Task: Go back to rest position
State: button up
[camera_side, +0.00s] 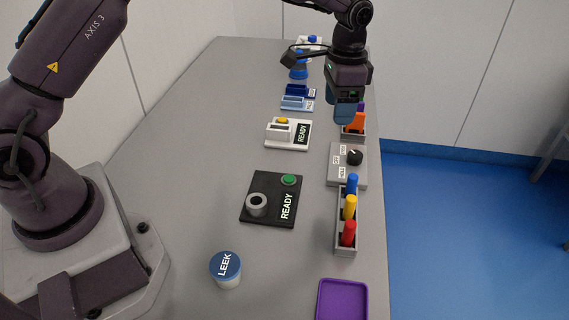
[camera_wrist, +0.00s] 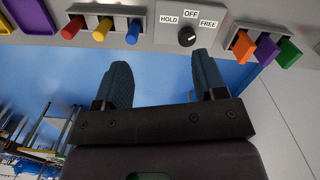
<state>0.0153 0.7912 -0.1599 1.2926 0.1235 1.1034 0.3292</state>
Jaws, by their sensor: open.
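My gripper (camera_side: 345,112) is in the upper right of the side view, above the table's right edge, pointing down near the rack with the orange peg. In the wrist view, its two blue fingers (camera_wrist: 162,78) are spread apart with nothing between them. Beyond the fingertips is a grey box with a black knob (camera_wrist: 187,36) labelled HOLD, OFF and FREE; the knob also shows in the side view (camera_side: 354,157). A tub with a blue lid marked LEEK (camera_side: 226,268) stands upright on the near table, far from my gripper.
A rack (camera_side: 345,246) holds red, yellow and blue pegs. Another rack (camera_side: 352,136) holds orange and purple pegs, with a green one (camera_wrist: 289,52) too. Black (camera_side: 262,215) and white (camera_side: 280,142) READY stations stand mid-table. A purple tray (camera_side: 342,284) lies at the near edge.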

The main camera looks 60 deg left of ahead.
jog(key=s+a+r+n+t, duration=0.2)
jog(key=s+r, duration=0.3)
jog(key=s, duration=0.5)
jog(key=s+a+r+n+t, duration=0.1)
jog(key=s+r, duration=0.4)
jog(key=s, duration=0.5)
jog(key=s+a+r+n+t, duration=0.2)
jog(key=s+r, duration=0.4)
jog(key=s, duration=0.4)
jog(key=shift+a+n+t, duration=0.35)
jog(key=shift+n+t, duration=0.15)
jog(key=shift+s, duration=0.1)
